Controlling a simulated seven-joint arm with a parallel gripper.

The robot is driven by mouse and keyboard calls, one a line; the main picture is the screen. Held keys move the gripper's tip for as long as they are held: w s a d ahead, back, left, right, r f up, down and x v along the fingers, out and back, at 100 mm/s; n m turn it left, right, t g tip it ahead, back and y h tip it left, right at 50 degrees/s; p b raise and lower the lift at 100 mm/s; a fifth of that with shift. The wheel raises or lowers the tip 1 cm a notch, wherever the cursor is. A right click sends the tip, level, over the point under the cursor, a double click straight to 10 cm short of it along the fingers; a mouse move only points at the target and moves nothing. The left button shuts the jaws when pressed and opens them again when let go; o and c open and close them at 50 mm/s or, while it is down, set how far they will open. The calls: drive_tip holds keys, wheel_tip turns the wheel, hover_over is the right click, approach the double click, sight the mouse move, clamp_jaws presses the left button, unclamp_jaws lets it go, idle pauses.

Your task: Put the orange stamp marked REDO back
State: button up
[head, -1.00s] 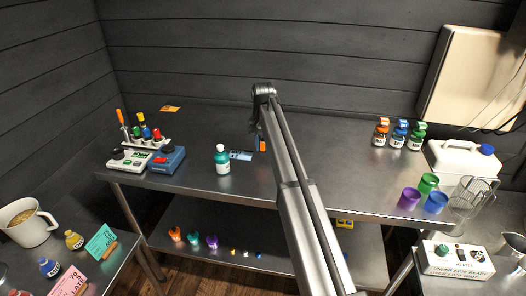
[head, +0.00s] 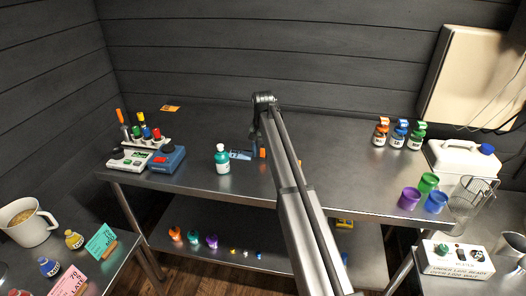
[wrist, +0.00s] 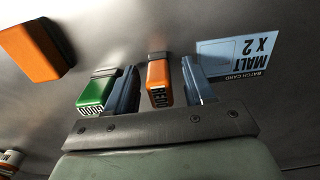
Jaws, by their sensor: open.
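The orange stamp marked REDO (wrist: 160,82) is between the two fingers of my gripper (wrist: 159,67) in the wrist view. The gripper is open, with a finger on each side of the stamp and a gap visible at least on the right. A green stamp (wrist: 93,96) is beside the left finger, outside the grip. In the head view my gripper (head: 257,146) is low over the bench, partly hidden by my arm. A bit of orange (head: 263,153) beside it looks like the REDO stamp.
A MALT X 2 batch card (wrist: 238,50) lies beside the gripper and an orange block (wrist: 36,52) lies at the other side. A teal bottle (head: 222,158) stands close by. A rack with several coloured handles (head: 147,143) and two control boxes stand at the bench's left.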

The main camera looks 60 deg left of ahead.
wheel_tip(320, 180, up, 12)
drive_tip(key=shift+r, duration=0.15)
idle(0.6)
drive_tip(key=shift+w, duration=0.1)
idle(0.4)
